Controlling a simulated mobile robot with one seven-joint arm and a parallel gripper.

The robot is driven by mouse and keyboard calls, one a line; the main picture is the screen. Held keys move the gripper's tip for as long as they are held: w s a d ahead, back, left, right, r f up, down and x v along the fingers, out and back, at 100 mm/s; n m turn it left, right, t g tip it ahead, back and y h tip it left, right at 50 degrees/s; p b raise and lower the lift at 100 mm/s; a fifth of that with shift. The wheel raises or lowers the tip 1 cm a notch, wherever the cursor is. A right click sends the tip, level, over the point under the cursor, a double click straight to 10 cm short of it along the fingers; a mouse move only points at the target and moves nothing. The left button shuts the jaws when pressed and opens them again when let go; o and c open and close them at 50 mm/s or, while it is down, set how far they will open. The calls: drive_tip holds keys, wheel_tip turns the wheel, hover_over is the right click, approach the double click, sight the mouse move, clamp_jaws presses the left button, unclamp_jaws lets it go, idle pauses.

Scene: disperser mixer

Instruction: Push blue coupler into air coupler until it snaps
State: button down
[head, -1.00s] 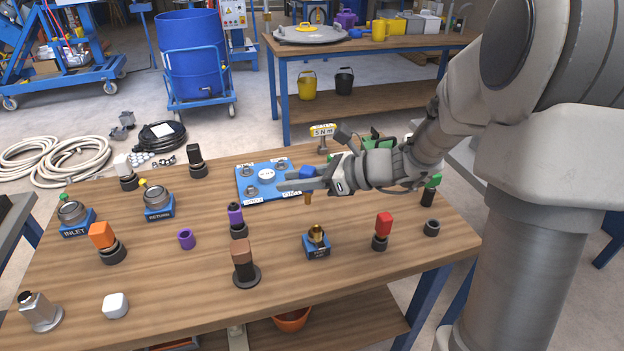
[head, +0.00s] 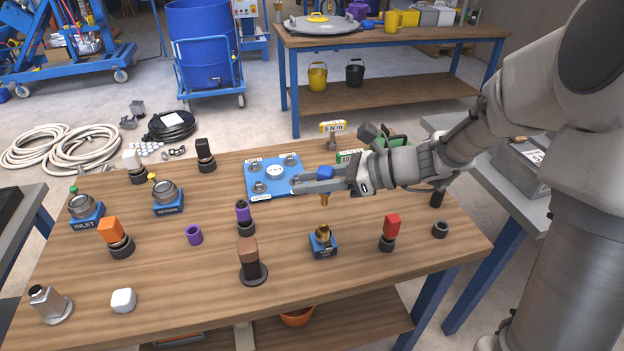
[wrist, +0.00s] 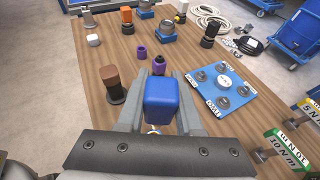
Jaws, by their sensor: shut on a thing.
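The blue coupler (head: 325,172) has a blue block-shaped top and a brass stem that points down. My gripper (head: 318,183) is shut on its blue top and holds it upright above the table. In the wrist view the blue coupler (wrist: 161,100) sits between the two grey fingers, which hide its lower part. The air coupler (head: 322,240) is a brass socket on a small blue block on the table. In the head view it appears directly below the stem, with a clear gap between them. I do not make it out in the wrist view.
A red-topped plug (head: 391,230) and a dark ring (head: 440,229) stand to the right of the air coupler. A brown-topped plug (head: 248,255) and a purple-topped plug (head: 243,214) stand to its left. A blue plate with fittings (head: 260,186) lies behind.

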drive_tip(key=shift+f+b, duration=1.9)
drive_tip(key=shift+f, duration=1)
drive_tip(key=shift+f+b, duration=0.95)
drive_tip(key=shift+f, duration=1.15)
drive_tip(key=shift+c, duration=2.4)
unclamp_jaws()
drive_tip(key=shift+d, duration=0.1)
drive_tip(key=p+v, duration=0.4)
drive_tip(key=v, duration=1.3)
drive_tip(key=shift+d, duration=0.15)
drive_tip(key=shift+s, duration=0.1)
